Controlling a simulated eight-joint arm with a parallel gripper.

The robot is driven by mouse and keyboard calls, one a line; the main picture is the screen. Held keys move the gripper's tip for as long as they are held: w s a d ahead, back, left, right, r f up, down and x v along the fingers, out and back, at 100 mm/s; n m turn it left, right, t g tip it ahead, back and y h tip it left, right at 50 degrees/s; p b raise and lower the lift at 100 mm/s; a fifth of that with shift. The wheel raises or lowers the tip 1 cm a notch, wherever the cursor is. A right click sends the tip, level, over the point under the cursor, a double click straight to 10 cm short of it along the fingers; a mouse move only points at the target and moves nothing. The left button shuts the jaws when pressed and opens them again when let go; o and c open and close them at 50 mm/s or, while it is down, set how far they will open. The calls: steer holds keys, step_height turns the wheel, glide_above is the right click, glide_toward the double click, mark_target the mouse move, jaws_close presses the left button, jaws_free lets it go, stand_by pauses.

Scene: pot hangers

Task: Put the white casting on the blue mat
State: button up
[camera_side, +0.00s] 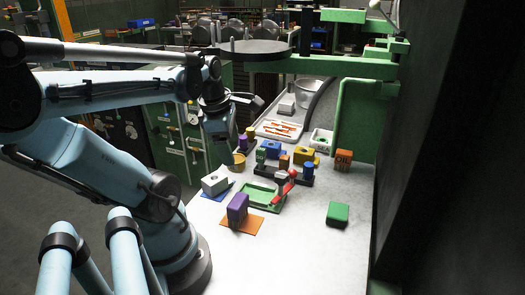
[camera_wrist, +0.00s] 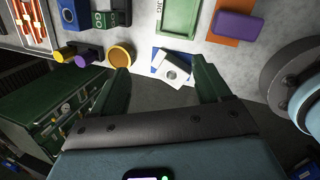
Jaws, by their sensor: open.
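The white casting (camera_side: 214,181), a block with a round hole in its top, rests on the blue mat (camera_side: 221,196) at the table's left edge. In the wrist view the casting (camera_wrist: 184,75) sits turned relative to the mat (camera_wrist: 155,58), with blue showing around parts of it. One end of the casting appears to reach the mat's edge. My gripper (camera_wrist: 163,78) is open and empty, its green fingers spread on either side of the casting in that view. In the side view my gripper (camera_side: 222,128) is above the table, behind and higher than the casting, not touching it.
A purple block (camera_side: 237,208) stands on an orange mat (camera_side: 247,227). A green tray (camera_side: 262,195) lies behind it, and a brass-coloured cup (camera_side: 239,161) stands near the casting. A green block (camera_side: 338,213) is at right. The front table area is clear.

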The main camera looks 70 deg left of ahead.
steer(key=w+d+m+t, duration=0.1)
steer(key=w+d+m, duration=0.2)
steer(key=m, duration=0.7)
steer(key=w+d+m+t+h, duration=0.1)
steer(key=w+d+m, duration=0.3)
steer(key=d+m, duration=0.4)
steer(key=w+d+m+t, duration=0.2)
steer(key=d+m, duration=0.4)
steer(key=m, duration=0.6)
steer(key=shift+w+r+t, duration=0.3)
steer(key=shift+w+r, duration=0.1)
steer(key=shift+w, duration=0.25)
